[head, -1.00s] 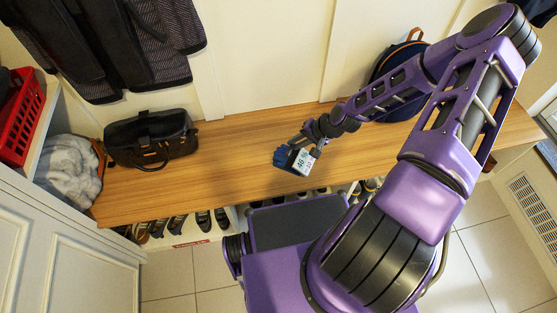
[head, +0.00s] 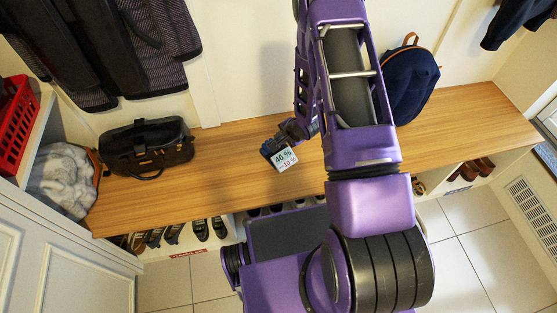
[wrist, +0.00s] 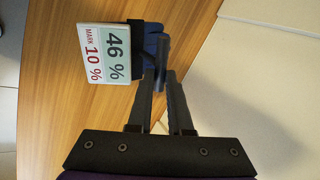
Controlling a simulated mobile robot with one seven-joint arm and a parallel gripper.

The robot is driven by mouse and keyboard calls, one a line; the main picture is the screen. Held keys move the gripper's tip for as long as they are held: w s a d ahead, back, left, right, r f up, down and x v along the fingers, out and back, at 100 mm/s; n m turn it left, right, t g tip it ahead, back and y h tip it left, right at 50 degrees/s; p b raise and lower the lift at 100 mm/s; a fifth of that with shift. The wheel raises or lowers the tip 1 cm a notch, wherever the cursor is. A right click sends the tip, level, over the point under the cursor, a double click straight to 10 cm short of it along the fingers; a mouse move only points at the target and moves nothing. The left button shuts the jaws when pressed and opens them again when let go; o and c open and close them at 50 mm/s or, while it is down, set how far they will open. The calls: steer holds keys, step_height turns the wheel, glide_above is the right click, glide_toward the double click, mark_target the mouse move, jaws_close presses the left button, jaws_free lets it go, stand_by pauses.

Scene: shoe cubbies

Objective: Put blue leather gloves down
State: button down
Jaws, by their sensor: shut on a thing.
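The blue leather gloves (head: 268,148) show as a small dark blue shape at my gripper's tips. A blue part of them also shows in the wrist view (wrist: 153,44). My gripper (head: 280,142) is shut on them over the middle of the wooden bench. In the wrist view, the fingers (wrist: 160,72) are close together, with a dark piece across their tips. I cannot tell whether the gloves touch the bench.
The wooden bench (head: 225,180) is clear around my gripper. A black bag (head: 146,148) stands at its left end, a navy backpack (head: 408,82) at the right against the wall. Shoes (head: 200,229) fill cubbies below. Dark jackets (head: 110,45) hang above left.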

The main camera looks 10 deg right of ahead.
mark_target(283, 151)
step_height(283, 151, down, 8)
steer(key=shift+r+b, duration=0.1)
steer(key=shift+b, duration=0.45)
steer(key=c, duration=0.8)
jaws_free()
steer(key=shift+c, duration=0.2)
steer(key=shift+r, duration=0.1)
steer(key=p+v, duration=0.2)
steer(key=v, duration=1)
